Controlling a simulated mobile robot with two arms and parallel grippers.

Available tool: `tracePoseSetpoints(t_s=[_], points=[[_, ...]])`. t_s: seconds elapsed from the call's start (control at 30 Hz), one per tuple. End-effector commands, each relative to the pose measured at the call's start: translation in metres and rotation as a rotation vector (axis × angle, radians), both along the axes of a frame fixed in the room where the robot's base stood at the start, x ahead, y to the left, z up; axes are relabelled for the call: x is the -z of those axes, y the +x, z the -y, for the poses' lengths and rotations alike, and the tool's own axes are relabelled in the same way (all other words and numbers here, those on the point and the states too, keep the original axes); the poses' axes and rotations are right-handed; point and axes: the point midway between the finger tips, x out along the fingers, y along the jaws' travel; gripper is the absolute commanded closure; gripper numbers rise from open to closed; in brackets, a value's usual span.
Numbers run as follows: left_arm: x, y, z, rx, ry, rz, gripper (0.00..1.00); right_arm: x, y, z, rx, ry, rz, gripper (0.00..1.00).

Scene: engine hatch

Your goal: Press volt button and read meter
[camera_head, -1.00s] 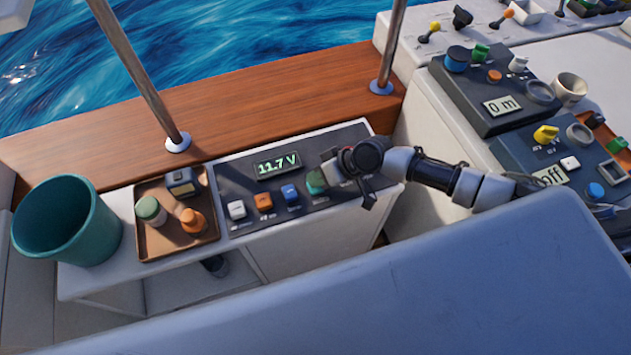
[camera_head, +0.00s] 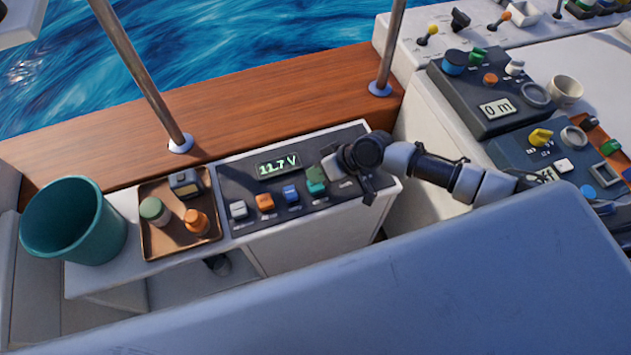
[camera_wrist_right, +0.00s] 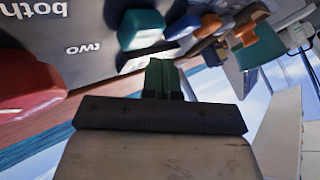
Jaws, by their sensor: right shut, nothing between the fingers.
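The meter (camera_head: 278,165) on the dark panel reads 11.7 V in green digits. Below it is a row of buttons: white (camera_head: 238,208), orange (camera_head: 265,201), blue (camera_head: 291,193) and green (camera_head: 316,178). Their labels are too small to read in the head view. My right gripper (camera_head: 330,166) is shut and empty over the panel's right end, close to the green button. In the right wrist view its fingertips (camera_wrist_right: 161,75) are just beside the green button (camera_wrist_right: 140,28), labelled "two"; contact cannot be told. A red button (camera_wrist_right: 28,92), by "both", is to the left.
A brown tray (camera_head: 158,243) with small containers and a teal bucket (camera_head: 72,220) stand left of the panel. Two metal posts rise from the wooden ledge (camera_head: 270,110) behind. More control panels (camera_head: 500,80) are at the right. A large blue-grey surface fills the front.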

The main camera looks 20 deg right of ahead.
Motion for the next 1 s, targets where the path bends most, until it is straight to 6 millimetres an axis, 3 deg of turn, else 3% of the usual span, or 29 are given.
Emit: tracePoseSetpoints(t_s=[0.5,1.0], points=[[-0.043,0.0,0.0,0.0,0.0,0.0,0.12,-0.049,0.0,0.0,-0.001,0.0,-0.001,1.0],[-0.042,0.0,0.0,0.0,0.0,0.0,0.12,-0.049,0.0,0.0,0.0,0.0,0.0,1.0]])
